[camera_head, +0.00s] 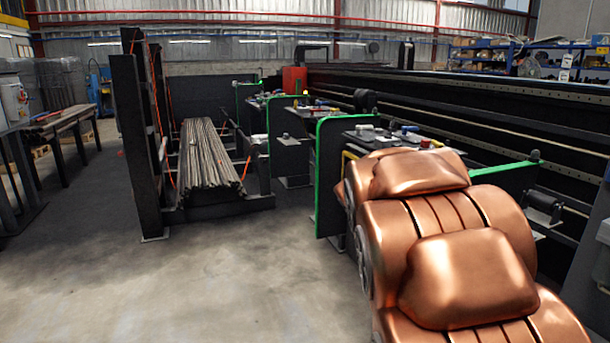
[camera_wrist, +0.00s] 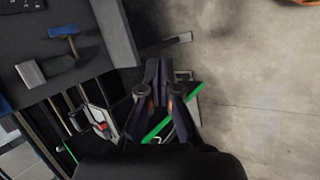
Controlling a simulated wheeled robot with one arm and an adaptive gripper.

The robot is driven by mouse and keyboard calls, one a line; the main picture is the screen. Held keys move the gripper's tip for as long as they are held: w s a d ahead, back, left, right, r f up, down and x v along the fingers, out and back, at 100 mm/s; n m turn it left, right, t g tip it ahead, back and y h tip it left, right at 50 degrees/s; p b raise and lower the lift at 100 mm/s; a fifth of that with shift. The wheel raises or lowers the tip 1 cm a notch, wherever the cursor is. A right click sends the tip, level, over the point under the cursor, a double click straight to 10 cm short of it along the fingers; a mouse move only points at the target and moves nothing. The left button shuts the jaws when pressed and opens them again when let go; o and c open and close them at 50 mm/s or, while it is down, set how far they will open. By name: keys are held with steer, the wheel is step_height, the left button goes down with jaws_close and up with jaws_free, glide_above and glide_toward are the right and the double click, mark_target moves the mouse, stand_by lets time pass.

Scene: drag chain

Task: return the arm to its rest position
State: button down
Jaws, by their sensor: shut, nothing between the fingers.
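My gripper (camera_wrist: 158,78) shows in the wrist view, with its two dark fingers close together, shut and empty. Its fingertips point toward the top of the picture, beside the dark edge of a bench and over a green-edged part and pale floor. No gripper can be made out in the head view. A large copper-coloured segmented shape fills the right foreground there; I cannot tell whether it is part of my own body. The rest of my arm is not clearly visible.
A dark bench (camera_wrist: 105,20) holds a hammer (camera_wrist: 65,42) and a grey block (camera_wrist: 31,73). Green-edged panels (camera_head: 328,170) stand along the machine. A rack holds a bundle of metal bars (camera_head: 205,160). The concrete floor (camera_head: 240,285) in front is clear.

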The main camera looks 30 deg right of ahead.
steer(key=s+a+r+n+t+y+p, duration=0.1)
steer(key=s+a+y+p, duration=0.1)
steer(key=a, duration=0.7)
steer(key=s+a+r+n+t+y+p, duration=0.1)
steer(key=a+p, duration=0.4)
steer(key=a, duration=0.5)
steer(key=s+a+r+n+t+y+p, duration=0.1)
steer(key=s+a+r+n+y+p, duration=0.1)
steer(key=a, duration=0.8)
steer(key=s+n+y+p, duration=0.1)
steer(key=s+p, duration=0.1)
steer(key=shift+s+r, duration=0.35)
steer(key=shift+r, duration=0.05)
